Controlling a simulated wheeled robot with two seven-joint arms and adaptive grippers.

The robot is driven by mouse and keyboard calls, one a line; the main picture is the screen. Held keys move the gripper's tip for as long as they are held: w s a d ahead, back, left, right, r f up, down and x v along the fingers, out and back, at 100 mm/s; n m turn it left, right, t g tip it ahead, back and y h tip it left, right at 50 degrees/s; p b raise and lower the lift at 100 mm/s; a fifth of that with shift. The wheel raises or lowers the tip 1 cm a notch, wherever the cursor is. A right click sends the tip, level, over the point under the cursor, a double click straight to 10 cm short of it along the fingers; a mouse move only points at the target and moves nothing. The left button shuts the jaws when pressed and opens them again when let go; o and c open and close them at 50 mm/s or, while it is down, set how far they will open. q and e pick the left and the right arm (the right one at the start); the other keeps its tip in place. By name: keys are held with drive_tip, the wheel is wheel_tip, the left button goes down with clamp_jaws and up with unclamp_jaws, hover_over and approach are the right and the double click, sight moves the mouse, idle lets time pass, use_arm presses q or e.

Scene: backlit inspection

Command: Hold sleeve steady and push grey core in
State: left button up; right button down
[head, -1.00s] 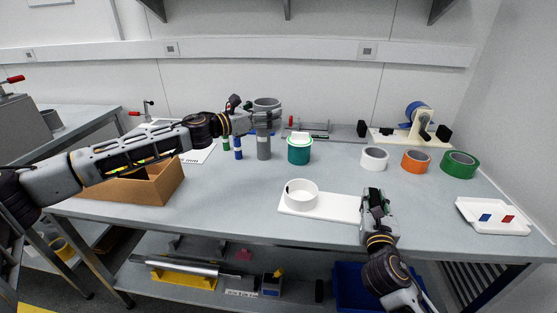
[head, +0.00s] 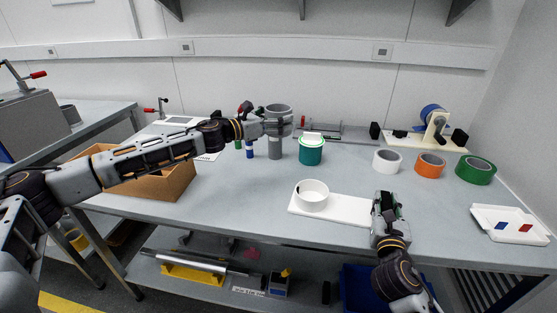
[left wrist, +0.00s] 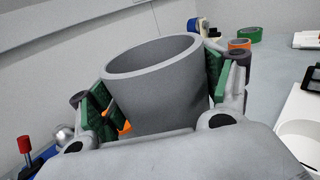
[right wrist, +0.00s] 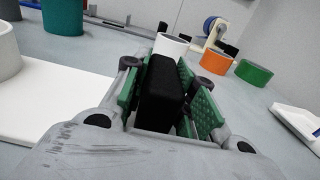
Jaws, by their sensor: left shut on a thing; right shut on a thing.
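A grey hollow cylinder (head: 279,109), which I take for the grey core, is upright in my left gripper (head: 278,124). That gripper is shut on it; its open rim shows in the left wrist view (left wrist: 155,85). A narrower grey part (head: 275,149) shows below; I cannot tell whether it belongs to the core. A short white ring (head: 312,201), which I take for the sleeve, stands on a white board (head: 350,209), apart from the core. My right gripper (head: 387,207) is shut on a black block (right wrist: 161,92) at the board's right end.
A teal roll (head: 311,153) stands near the left gripper. White (head: 387,164), orange (head: 430,166) and green (head: 476,172) rolls stand at the right. A brown box (head: 165,181) is at the left, a white tray (head: 487,215) at the right edge. Table between core and board is clear.

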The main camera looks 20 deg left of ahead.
use_arm(q)
drive_tip(key=shift+f, duration=5.7)
drive_tip(key=shift+f, duration=2.15)
drive_tip(key=shift+f, duration=0.1)
drive_tip(key=o, duration=1.1)
drive_tip(key=shift+f, duration=0.1)
drive_tip(key=shift+r, duration=0.2)
drive_tip(key=shift+v, duration=6)
